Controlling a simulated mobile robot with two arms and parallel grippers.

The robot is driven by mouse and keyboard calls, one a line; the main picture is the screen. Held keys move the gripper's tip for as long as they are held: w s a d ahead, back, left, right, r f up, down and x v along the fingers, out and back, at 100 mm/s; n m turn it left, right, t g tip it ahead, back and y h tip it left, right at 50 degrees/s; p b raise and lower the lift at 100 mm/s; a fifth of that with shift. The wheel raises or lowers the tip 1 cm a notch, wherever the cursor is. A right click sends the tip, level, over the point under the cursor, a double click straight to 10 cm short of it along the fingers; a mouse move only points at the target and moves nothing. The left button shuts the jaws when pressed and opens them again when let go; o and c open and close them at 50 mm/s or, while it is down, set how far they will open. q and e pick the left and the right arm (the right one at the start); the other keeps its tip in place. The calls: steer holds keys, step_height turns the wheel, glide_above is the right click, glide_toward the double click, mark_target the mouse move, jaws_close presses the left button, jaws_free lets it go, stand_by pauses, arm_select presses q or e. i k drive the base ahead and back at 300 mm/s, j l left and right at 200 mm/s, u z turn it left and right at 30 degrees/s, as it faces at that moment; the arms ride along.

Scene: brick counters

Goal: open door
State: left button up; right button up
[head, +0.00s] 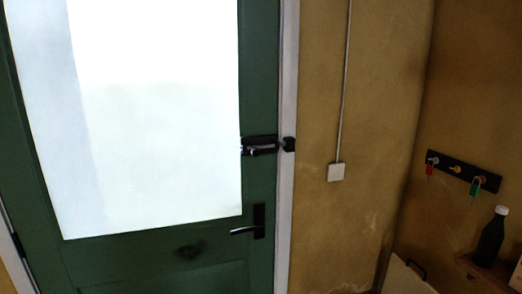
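A green door (258,100) with a large bright glass pane (150,120) fills the left half of the head view. It appears shut against its white frame (288,200). A lever handle (245,230) on a dark plate sits low on the door's right side. A black bolt latch (260,146) is mounted above it, beside a black catch (289,144) on the frame. I cannot tell whether the bolt sits in the catch. A dark shape, perhaps a shadow, shows on the lower door panel. Neither of my grippers is in view.
A yellowish wall right of the door carries a white switch box (336,172) with a conduit. A key rack (463,171) hangs on the right wall. Below it, a dark bottle (491,238) stands on a wooden surface, near a light board (405,279).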

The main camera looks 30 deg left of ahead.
mark_target(200, 257)
steer(key=u, duration=1.85)
